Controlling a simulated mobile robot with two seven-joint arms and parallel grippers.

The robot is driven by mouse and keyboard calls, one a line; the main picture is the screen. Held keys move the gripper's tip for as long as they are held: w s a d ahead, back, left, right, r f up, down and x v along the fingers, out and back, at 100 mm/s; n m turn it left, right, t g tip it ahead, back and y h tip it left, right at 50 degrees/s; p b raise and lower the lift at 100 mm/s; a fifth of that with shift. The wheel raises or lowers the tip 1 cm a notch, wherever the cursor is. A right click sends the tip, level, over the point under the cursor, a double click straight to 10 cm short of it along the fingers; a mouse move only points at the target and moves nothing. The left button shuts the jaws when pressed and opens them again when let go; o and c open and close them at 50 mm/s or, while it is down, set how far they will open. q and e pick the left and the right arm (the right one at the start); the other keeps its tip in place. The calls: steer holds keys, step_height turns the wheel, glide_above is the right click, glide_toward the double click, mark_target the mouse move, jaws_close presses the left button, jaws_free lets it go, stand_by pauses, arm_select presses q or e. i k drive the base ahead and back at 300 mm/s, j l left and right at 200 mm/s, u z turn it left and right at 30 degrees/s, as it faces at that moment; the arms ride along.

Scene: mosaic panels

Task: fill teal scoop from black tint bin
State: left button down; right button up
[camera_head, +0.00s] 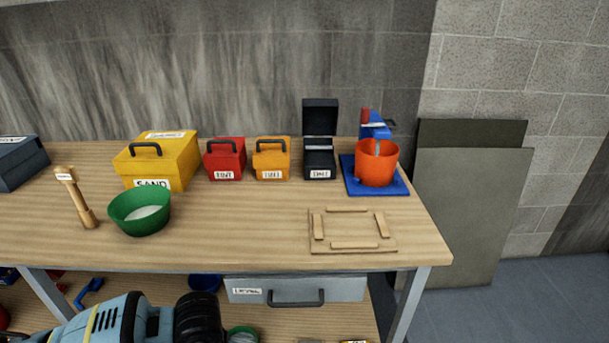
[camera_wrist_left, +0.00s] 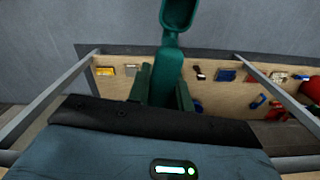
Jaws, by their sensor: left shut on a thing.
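The teal scoop (camera_wrist_left: 167,70) is in my left gripper (camera_wrist_left: 165,92), which is shut on its handle in the left wrist view. Its bowl points to the top of that view and is partly cut off; the part that shows looks empty. The black tint bin (camera_head: 319,157) stands on the worktable in the head view, with its lid raised and a white label on its front. My left arm is low at the front left of the head view, below the tabletop edge, and its fingers are not visible there. My right gripper is not in view.
Closed red (camera_head: 225,160) and orange (camera_head: 271,160) bins stand left of the black one. An orange bucket (camera_head: 377,164) on a blue stand is close on its right. A wooden frame (camera_head: 352,246) lies in front. A green bowl (camera_head: 130,226) and yellow sand box (camera_head: 185,158) are further left.

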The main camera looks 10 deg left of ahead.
mark_target(318, 115)
steer(key=u, duration=1.15)
steer(key=l+u, duration=0.65)
steer(key=u, duration=0.15)
steer(key=k+l+u, duration=0.1)
steer(key=l+u, duration=0.15)
steer(key=k+l+u, duration=0.1)
steer(key=l+u, duration=0.15)
steer(key=l, duration=0.2)
steer(key=k+l+u, duration=0.25)
steer(key=l, duration=0.25)
steer(key=k+l+u, duration=0.2)
steer(key=l, duration=0.25)
steer(key=k+l+u, duration=0.25)
steer(key=k+l, duration=0.75)
steer(key=l, duration=0.2)
steer(key=k+l, duration=0.8)
steer(key=l, duration=0.15)
steer(key=i+u, duration=0.05)
